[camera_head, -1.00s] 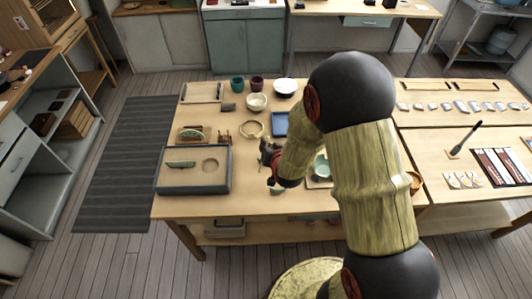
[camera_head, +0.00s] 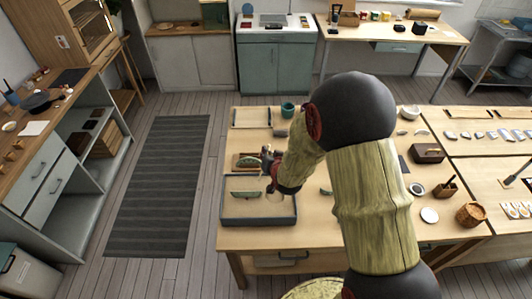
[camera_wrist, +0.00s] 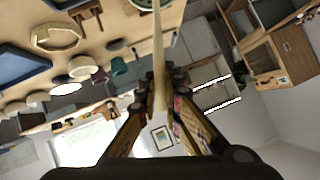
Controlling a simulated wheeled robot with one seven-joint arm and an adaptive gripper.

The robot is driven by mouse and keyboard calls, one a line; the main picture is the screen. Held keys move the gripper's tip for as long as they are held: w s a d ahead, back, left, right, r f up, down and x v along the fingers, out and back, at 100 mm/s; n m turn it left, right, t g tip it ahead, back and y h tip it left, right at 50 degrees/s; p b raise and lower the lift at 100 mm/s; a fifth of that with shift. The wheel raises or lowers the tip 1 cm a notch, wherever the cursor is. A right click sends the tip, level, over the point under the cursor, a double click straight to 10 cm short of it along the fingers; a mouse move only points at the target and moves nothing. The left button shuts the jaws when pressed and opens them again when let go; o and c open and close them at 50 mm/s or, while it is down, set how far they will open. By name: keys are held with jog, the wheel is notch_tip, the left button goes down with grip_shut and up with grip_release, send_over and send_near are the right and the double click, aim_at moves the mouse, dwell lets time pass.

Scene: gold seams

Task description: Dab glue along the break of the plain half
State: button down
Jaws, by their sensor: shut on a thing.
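My gripper (camera_head: 268,158) is shut on a thin pale stick (camera_wrist: 159,55), which runs up the middle of the wrist view between the two fingers. A green half piece (camera_head: 247,161) stands in a small wooden holder, just left of my gripper. Another green half (camera_head: 246,195) is in the sand-coloured bed of a dark-rimmed tray (camera_head: 228,218), below and left of my gripper. I cannot tell which half is plain. Any glue on the stick or on a break is too small to see. The wrist view shows part of a green piece (camera_wrist: 143,4) at its top edge.
A teal cup (camera_head: 288,110) stands at the back of the table. An octagonal wooden ring (camera_wrist: 57,38) and pale bowls (camera_wrist: 82,68) show in the wrist view. My arm hides the table's middle.

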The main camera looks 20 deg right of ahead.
jog(key=shift+a+f+b, duration=0.1)
jog(key=shift+f+b, duration=0.25)
jog(key=shift+f, duration=0.4)
jog(key=shift+f+b, duration=1.8)
jog(key=shift+f, duration=0.85)
jog(key=shift+a+b, duration=0.2)
jog(key=shift+b, duration=0.1)
jog(key=shift+f+b, duration=0.2)
jog(key=shift+b, duration=0.25)
jog(key=shift+r, duration=0.2)
jog(key=shift+w+a, duration=0.1)
jog(key=shift+w+a+b, duration=0.2)
jog(key=shift+a, duration=0.35)
jog(key=shift+w+a+b, duration=0.15)
jog(key=shift+a+b, duration=0.05)
jog(key=shift+a, duration=0.3)
